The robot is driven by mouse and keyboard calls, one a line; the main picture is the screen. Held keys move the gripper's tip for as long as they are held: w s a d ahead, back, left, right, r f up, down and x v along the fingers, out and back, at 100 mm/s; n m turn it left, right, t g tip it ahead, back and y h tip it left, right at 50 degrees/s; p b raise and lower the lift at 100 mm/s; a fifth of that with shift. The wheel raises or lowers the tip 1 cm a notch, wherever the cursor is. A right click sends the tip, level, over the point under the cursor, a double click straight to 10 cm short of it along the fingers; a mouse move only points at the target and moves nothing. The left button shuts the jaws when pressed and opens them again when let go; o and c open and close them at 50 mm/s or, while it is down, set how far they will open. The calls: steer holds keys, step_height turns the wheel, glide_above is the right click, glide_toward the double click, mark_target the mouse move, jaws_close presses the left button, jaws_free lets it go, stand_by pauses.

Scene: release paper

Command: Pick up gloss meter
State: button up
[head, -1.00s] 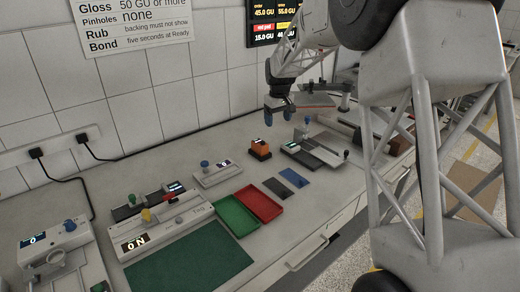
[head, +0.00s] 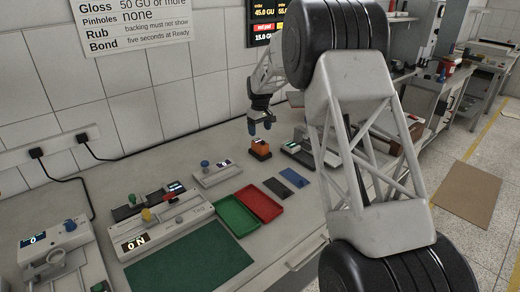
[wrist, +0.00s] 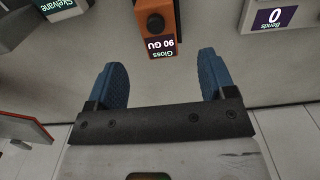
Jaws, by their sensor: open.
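The gloss meter (head: 260,149) is a small orange block with a black knob and a dark display, standing on the grey bench. In the wrist view its end (wrist: 163,28) shows at the top, reading "Gloss 90 GU" upside down. My gripper (head: 260,126) hangs just above and behind it in the head view, pointing down. In the wrist view the two blue fingers (wrist: 163,80) are wide apart, with nothing between them. The gloss meter lies ahead of the gap between the fingertips, apart from both.
Red (head: 259,203) and green (head: 236,215) trays, and dark and blue (head: 294,177) sheets lie in front. My arm hides the bench's right part.

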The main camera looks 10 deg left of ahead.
mark_target(260, 142)
steer(key=shift+f, duration=1.3)
steer(key=shift+f, duration=2.6)
steer(key=c, duration=1.2)
steer(key=shift+w+r, duration=0.1)
